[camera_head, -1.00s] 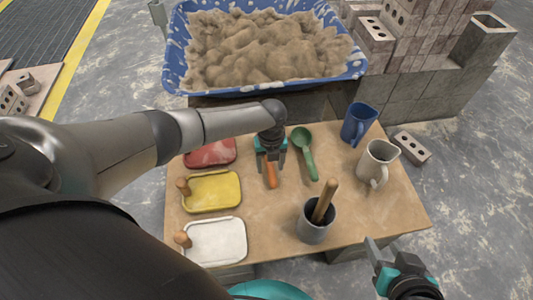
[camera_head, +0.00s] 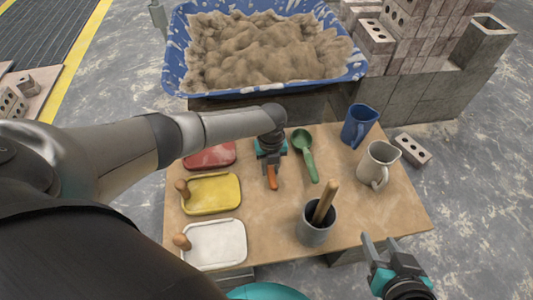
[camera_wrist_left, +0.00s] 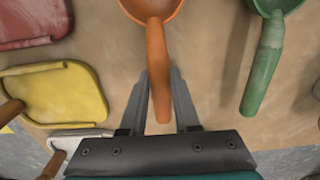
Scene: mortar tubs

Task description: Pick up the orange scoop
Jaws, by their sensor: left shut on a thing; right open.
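The orange scoop (camera_head: 272,178) is on the wooden table, mostly hidden under my left gripper in the head view, with its handle end showing. In the left wrist view the orange scoop (camera_wrist_left: 156,60) shows its handle running between the two fingers, with part of its bowl at the top edge. My left gripper (camera_head: 271,163) is shut on the handle; its fingers also show in the left wrist view (camera_wrist_left: 159,90). My right gripper (camera_head: 377,245) is open and empty, off the table's front right edge.
A green scoop (camera_head: 306,155) lies just right of the orange one. Red (camera_head: 209,155), yellow (camera_head: 212,194) and white (camera_head: 215,243) trays line the left side. A grey pot (camera_head: 315,229), a beige jug (camera_head: 379,160) and a blue jug (camera_head: 357,127) stand right. A blue mortar tub (camera_head: 174,70) is behind.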

